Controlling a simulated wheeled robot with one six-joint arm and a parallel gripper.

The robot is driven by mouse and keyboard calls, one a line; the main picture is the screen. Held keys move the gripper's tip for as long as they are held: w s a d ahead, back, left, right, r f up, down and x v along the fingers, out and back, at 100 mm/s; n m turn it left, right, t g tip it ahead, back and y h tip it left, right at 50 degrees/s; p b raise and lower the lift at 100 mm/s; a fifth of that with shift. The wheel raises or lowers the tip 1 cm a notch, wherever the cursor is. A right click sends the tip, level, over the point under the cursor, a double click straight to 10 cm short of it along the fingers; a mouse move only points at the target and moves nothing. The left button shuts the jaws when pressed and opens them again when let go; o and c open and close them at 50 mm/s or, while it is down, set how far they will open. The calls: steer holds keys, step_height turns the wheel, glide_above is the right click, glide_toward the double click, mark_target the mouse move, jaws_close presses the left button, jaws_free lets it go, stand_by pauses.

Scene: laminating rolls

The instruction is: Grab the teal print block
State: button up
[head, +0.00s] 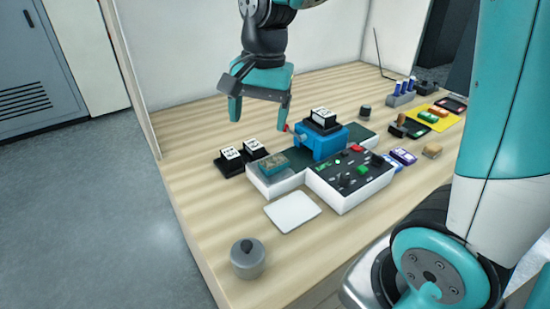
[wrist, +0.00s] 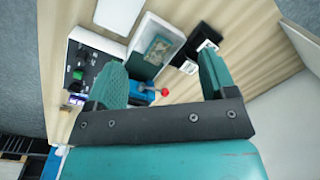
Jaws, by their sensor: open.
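The teal print block (head: 273,163) lies on a white-sided box (head: 272,183) with a dark top, at the left of the blue device. It also shows in the wrist view (wrist: 158,49), on the white box, between my fingertips in the picture but farther off. My gripper (head: 259,111) hangs above and behind the block, clear of it and of the table. In the wrist view my gripper (wrist: 162,62) has its two teal fingers wide apart with nothing between them. No part of the block appears held.
A blue device (head: 322,143) with a red-tipped lever and a black-and-white block on top stands right of the block. Two black stamps (head: 240,160) stand behind it. A control box (head: 349,180), white card (head: 292,211) and grey pot (head: 247,259) lie nearer. The table's left is bare.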

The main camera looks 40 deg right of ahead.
steer(key=w+d+m+h, duration=0.1)
steer(key=w+d+m, duration=0.55)
steer(key=m, duration=0.25)
steer(key=p, duration=0.2)
glide_above(274, 161)
step_height(274, 161, down, 12)
steer(key=shift+s+a+r, duration=0.1)
steer(key=shift+r, duration=0.15)
steer(key=shift+f+p, duration=0.65)
steer(key=shift+f, duration=2.25)
steer(key=c, duration=1)
